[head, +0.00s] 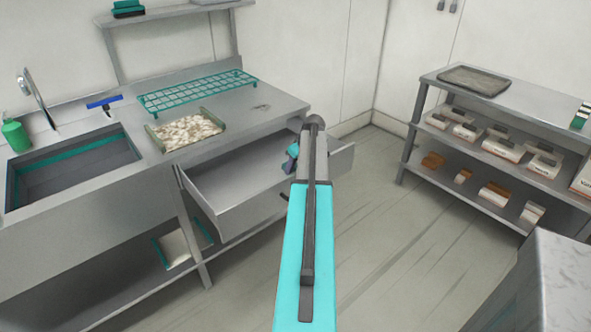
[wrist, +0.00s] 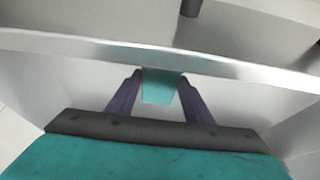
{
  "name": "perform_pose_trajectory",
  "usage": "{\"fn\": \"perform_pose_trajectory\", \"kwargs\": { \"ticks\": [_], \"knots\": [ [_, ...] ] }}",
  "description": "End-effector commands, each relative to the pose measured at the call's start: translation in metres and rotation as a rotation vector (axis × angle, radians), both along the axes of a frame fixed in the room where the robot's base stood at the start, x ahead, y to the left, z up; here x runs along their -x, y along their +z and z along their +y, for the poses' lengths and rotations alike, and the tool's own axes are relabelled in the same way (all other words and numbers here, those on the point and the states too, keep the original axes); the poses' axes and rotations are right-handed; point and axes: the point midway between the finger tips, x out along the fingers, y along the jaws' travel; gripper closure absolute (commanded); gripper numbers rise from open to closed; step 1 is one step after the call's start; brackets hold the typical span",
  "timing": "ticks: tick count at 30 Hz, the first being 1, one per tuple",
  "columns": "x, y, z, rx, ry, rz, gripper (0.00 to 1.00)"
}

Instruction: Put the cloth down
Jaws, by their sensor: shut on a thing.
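My gripper (head: 291,163) is at the open drawer (head: 232,192) under the counter, near its right part, partly hidden behind my arm in the head view. In the wrist view my gripper (wrist: 161,78) is shut on a small flat teal piece, the cloth (wrist: 162,90), with one dark purple finger on each side. A pale metal edge (wrist: 90,44) crosses the wrist view just beyond the fingertips. I cannot tell whether the cloth touches anything below it. The visible inside of the drawer looks empty.
On the counter are a teal rack (head: 198,91), a tray of pale pieces (head: 186,129), a blue squeegee (head: 104,102) and a sink (head: 72,168) with a green bottle (head: 15,134). A shelf unit (head: 507,98) with boxes stands right. The floor between is clear.

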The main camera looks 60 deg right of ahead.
Motion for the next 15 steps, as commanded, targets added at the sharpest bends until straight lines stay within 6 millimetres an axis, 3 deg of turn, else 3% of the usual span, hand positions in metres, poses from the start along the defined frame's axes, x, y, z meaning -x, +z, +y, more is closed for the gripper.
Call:
{"fn": "perform_pose_trajectory", "kwargs": {
  "ticks": [5,15],
  "knots": [
    [0.000,-0.013,0.000,0.000,0.001,0.000,0.75],
    [0.000,-0.015,0.000,0.000,0.001,0.000,0.75]
  ]
}}
